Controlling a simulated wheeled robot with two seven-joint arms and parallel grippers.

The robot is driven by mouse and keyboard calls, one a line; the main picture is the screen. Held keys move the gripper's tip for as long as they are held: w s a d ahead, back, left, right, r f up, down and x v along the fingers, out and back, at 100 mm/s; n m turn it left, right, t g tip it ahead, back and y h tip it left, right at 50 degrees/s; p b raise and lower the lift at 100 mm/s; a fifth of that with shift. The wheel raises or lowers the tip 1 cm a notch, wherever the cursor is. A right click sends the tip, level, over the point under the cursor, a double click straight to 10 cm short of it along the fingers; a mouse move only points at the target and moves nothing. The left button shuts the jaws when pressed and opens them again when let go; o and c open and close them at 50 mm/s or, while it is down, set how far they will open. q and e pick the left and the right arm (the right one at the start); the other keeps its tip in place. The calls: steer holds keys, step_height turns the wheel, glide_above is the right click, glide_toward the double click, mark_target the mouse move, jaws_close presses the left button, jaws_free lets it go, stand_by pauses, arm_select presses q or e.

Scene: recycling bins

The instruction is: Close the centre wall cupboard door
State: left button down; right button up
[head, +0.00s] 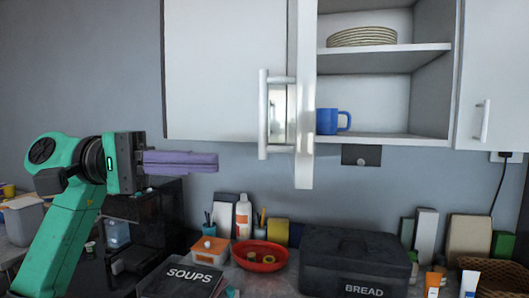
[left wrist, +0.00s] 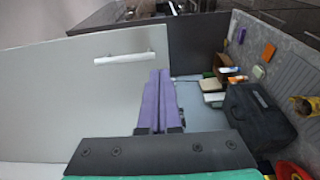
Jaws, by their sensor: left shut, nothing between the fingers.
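The centre wall cupboard door (head: 304,95) stands open, swung outward and seen almost edge-on in the head view. Its bar handle (head: 264,115) sticks out to the left. The open cupboard (head: 385,62) shows plates and a blue mug inside. My left gripper (head: 216,162) is shut and empty, left of the door and slightly below its handle, pointing right. In the left wrist view, the purple fingers (left wrist: 157,75) show against a pale panel (left wrist: 80,100) with a bar handle (left wrist: 125,58), apparently this door. Whether they touch it I cannot tell. My right gripper is out of view.
Closed cupboard doors flank the opening, left (head: 225,70) and right (head: 492,70). Below, the counter holds a black bread bin (head: 355,262), a soups box (head: 182,279), a red bowl (head: 260,256) and a white bottle (head: 243,217). Space between the gripper and door looks clear.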

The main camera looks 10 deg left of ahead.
mark_target(292, 165)
arm_select(q)
steer(key=d+p, duration=0.1)
steer(key=d, duration=0.1)
steer(key=w+d+p, duration=0.1)
steer(key=d, duration=0.2)
steer(key=w+d+p, duration=0.1)
steer(key=d, duration=0.1)
steer(key=shift+w+d+r, duration=0.1)
steer(key=shift+w+d, duration=0.1)
steer(key=shift+d, duration=0.2)
steer(key=shift+s+d+p, duration=0.2)
steer(key=shift+d+p, duration=0.2)
steer(key=shift+d, duration=0.15)
steer(key=shift+f, duration=0.2)
steer(key=shift+w+d, duration=0.1)
steer(key=shift+w, duration=0.1)
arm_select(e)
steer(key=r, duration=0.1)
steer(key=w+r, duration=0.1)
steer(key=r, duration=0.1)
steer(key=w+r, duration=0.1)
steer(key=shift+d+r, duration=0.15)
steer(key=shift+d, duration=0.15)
